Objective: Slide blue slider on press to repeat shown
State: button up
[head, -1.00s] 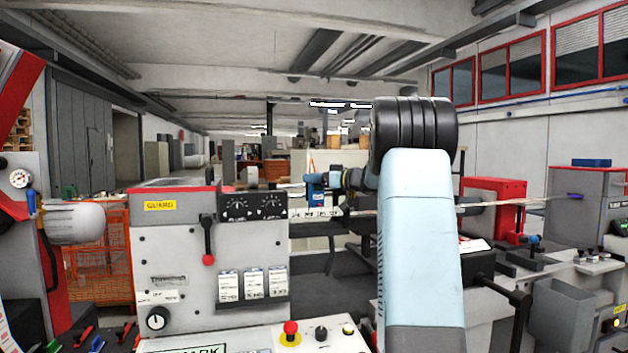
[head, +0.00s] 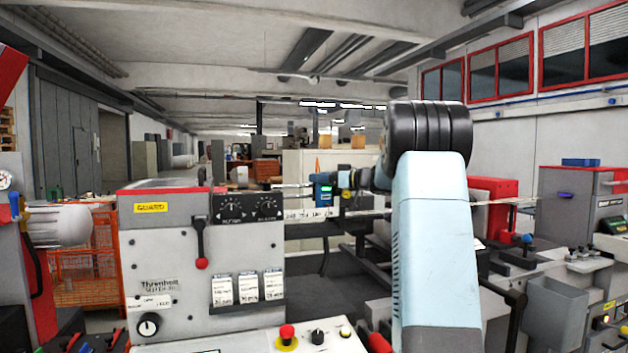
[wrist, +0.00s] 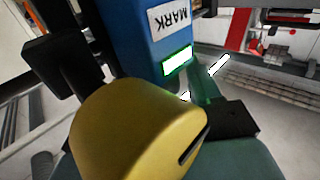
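The blue slider (head: 323,190) sits on the rail with the printed scale (head: 305,215), to the right of the press panel. It has a small green lit window. In the wrist view the slider (wrist: 135,35) fills the top middle, with a white label reading MARK. My gripper (head: 345,183) is close against the slider's right side in the head view. In the wrist view its dark fingers stand wide apart, one on each side of the slider, and look open. A rounded yellow part covers the middle and hides the slider's lower end. Contact cannot be made out.
The grey press (head: 185,265) carries a black dial panel (head: 249,206), a red-knobbed lever (head: 201,245) and a red button (head: 287,335). A grey machine box (head: 580,215) stands at right. An orange mesh cage (head: 88,270) is at left.

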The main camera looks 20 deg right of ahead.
jog(key=shift+s, duration=0.1)
jog(key=v, duration=1.3)
jog(key=shift+s+d, duration=0.15)
jog(key=shift+d, duration=0.1)
jog(key=shift+a+f, duration=0.1)
jog(key=shift+a, duration=0.05)
